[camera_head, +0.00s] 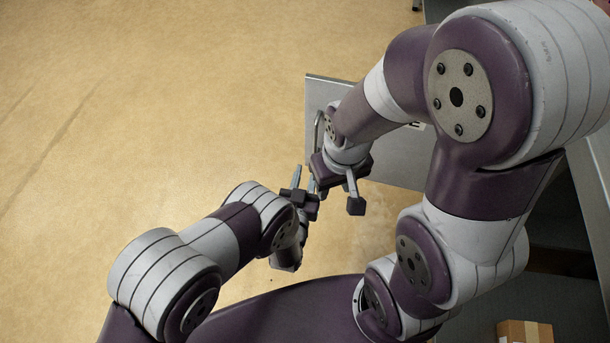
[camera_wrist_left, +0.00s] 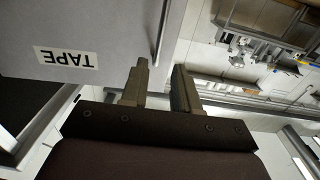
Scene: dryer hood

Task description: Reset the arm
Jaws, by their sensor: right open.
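My left gripper (camera_head: 305,180) reaches up from the lower left in the head view. In the left wrist view its two fingers (camera_wrist_left: 160,88) stand apart with nothing between them. They point toward a grey panel (camera_wrist_left: 95,30) with a TAPE label (camera_wrist_left: 66,57) and a bar handle (camera_wrist_left: 161,34). My right gripper (camera_head: 340,198) hangs below its wrist, open, close beside the left gripper. Its arm covers part of the grey panel, which also shows in the head view (camera_head: 345,95). I cannot tell whether the two grippers touch.
The panel's handle (camera_head: 317,130) shows just left of my right wrist. A cardboard box (camera_head: 524,332) lies at the lower right, by dark cabinet structure. The tan floor (camera_head: 140,100) to the left is clear. Wall equipment (camera_wrist_left: 240,50) shows in the left wrist view.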

